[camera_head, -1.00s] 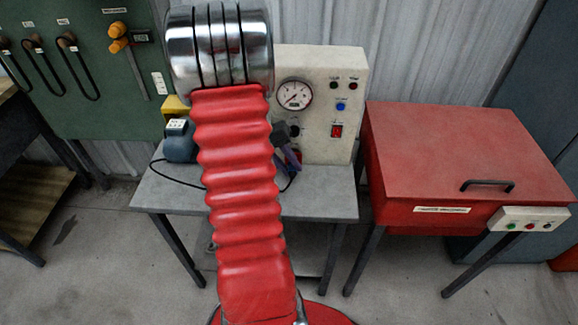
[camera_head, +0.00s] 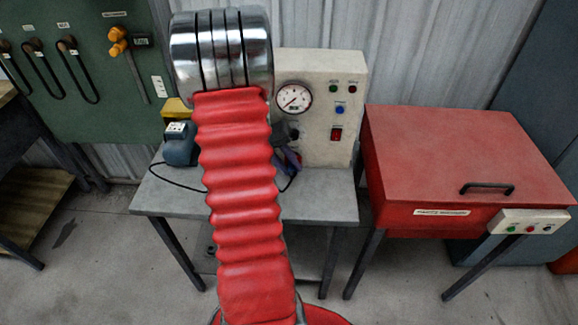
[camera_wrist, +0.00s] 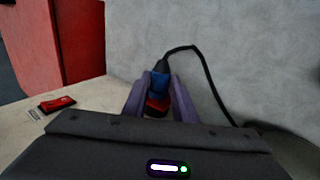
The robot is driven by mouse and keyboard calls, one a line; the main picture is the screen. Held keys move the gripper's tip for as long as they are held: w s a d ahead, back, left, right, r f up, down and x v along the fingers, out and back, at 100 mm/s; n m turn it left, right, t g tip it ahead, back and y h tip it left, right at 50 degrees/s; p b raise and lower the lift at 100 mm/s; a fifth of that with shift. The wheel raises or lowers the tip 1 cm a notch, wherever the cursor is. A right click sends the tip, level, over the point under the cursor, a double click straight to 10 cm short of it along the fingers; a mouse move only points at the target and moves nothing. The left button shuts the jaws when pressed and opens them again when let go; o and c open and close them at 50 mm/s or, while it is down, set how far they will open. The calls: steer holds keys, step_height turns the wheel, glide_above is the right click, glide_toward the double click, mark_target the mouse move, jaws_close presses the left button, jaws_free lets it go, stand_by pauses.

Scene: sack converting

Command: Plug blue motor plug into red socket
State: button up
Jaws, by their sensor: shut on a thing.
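The blue motor plug (camera_wrist: 160,82) is between the purple fingers of my gripper (camera_wrist: 158,98) in the wrist view, with a black cable leaving its back. My gripper is shut on it. The red socket (camera_wrist: 157,105) shows between the fingers, right at the plug's front end. I cannot tell how deep the plug sits in it. In the head view the gripper (camera_head: 290,160) is at the lower left of the cream panel's face, partly hidden behind my red-sleeved arm. The plug and socket are mostly hidden there.
The cream panel (camera_head: 345,100) carries a gauge (camera_head: 293,97), lamps and a red switch (camera_head: 336,134). It stands on a grey table (camera_head: 325,205). A blue-grey motor (camera_head: 180,145) is at left, its black cable (camera_head: 180,184) on the table. A red cabinet (camera_head: 455,150) stands at right.

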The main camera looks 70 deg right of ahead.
steer(key=o, duration=1.1)
steer(key=v, duration=1.3)
steer(key=shift+w+r, duration=0.25)
steer(key=shift+r, duration=0.05)
steer(key=shift+d, duration=0.1)
